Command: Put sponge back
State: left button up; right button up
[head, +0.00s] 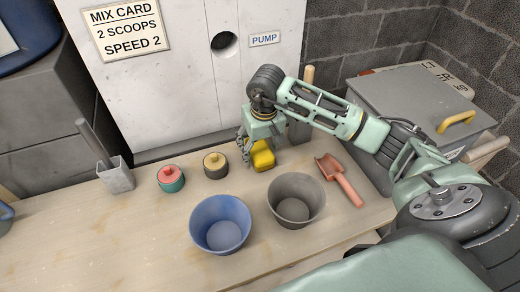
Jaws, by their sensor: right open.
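A yellow block that looks like the sponge (263,159) is near the back of the wooden table, in front of the white panel. My right gripper (253,150) comes down over it from above and is open. One finger shows at the sponge's left side; the gripper's body covers the sponge's top and back. I cannot tell whether the fingers touch it, or whether it rests on the table. My left gripper is out of view.
A blue bowl (220,224) and a grey bowl (296,199) stand in front. A red scoop (341,181) lies at right, near a lidded grey bin (420,97). Two small round pots, red-topped (171,178) and tan-topped (215,165), and a grey holder (117,178) stand left.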

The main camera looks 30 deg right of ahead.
aim_at(262, 153)
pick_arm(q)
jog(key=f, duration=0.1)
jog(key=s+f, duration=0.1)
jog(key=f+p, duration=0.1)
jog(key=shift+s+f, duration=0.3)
pick_arm(e)
notch_tip(262, 153, up, 10)
jog(key=s, duration=0.1)
jog(key=shift+s+a, duration=0.2)
jog(key=shift+s, duration=0.1)
jog(key=shift+r, duration=0.1)
